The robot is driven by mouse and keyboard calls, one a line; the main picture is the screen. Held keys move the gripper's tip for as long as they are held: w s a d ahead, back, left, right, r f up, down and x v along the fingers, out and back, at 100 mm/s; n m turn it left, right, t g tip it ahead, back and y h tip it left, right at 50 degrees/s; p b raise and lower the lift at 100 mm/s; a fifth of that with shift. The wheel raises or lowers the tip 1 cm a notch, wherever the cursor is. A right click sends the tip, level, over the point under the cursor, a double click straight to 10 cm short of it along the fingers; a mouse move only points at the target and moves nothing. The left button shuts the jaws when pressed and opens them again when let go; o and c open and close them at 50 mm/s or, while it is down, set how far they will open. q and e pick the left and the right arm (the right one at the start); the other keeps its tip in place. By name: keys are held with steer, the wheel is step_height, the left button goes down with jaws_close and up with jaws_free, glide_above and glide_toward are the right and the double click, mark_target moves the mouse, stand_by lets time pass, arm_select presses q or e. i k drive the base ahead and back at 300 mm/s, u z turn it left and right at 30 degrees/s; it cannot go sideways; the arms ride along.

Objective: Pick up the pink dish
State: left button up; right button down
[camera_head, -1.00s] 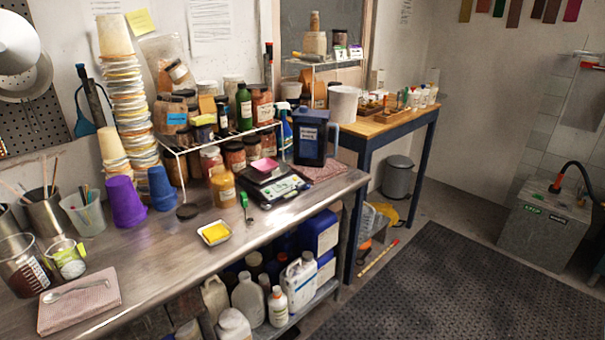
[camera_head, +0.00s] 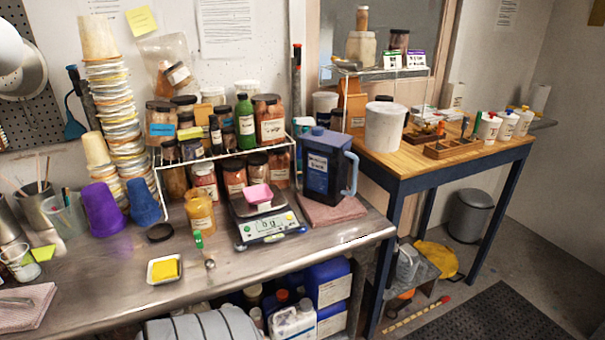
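The pink dish (camera_head: 257,194) is a small, square-looking weighing dish. It sits upright on the pan of a digital scale (camera_head: 262,229) on the metal bench, left of the dark blue pitcher and below the wire shelf. The scale has a lit display at its front. Neither of my grippers is in view, and nothing is touching the dish.
The dark blue pitcher (camera_head: 324,168) stands on a folded pink cloth (camera_head: 333,210), close right of the scale. An amber jar (camera_head: 200,211) and a green-handled spoon (camera_head: 198,240) are to its left. A yellow-filled white dish (camera_head: 164,269) is nearer the front. The bench front is mostly clear.

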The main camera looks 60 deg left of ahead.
mark_target(262, 194)
steer(key=u, duration=0.15)
steer(key=i, duration=1.25)
steer(key=u, duration=0.85)
steer(key=i, duration=0.8)
steer(key=u, duration=0.85)
